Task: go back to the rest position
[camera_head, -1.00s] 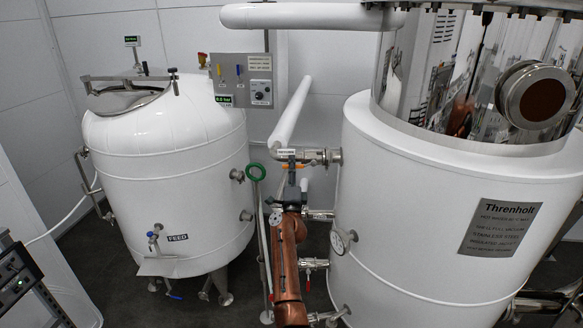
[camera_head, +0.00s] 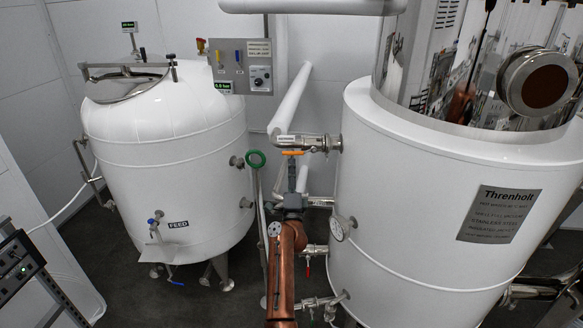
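My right gripper (camera_head: 292,172) is a narrow dark shape at the end of my copper-coloured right arm, in the middle of the head view. It points up the picture at the orange valve handle (camera_head: 291,153) on the pipe between the two tanks. I cannot tell whether its fingers touch that handle or lie in front of it, or whether they are open or shut. I make out no object held in it. My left gripper and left arm are not in view.
A white feed tank (camera_head: 167,190) stands left and a larger white insulated vessel (camera_head: 395,270) right. A control panel (camera_head: 243,65) is behind. Dark floor (camera_head: 115,275) shows at the lower left.

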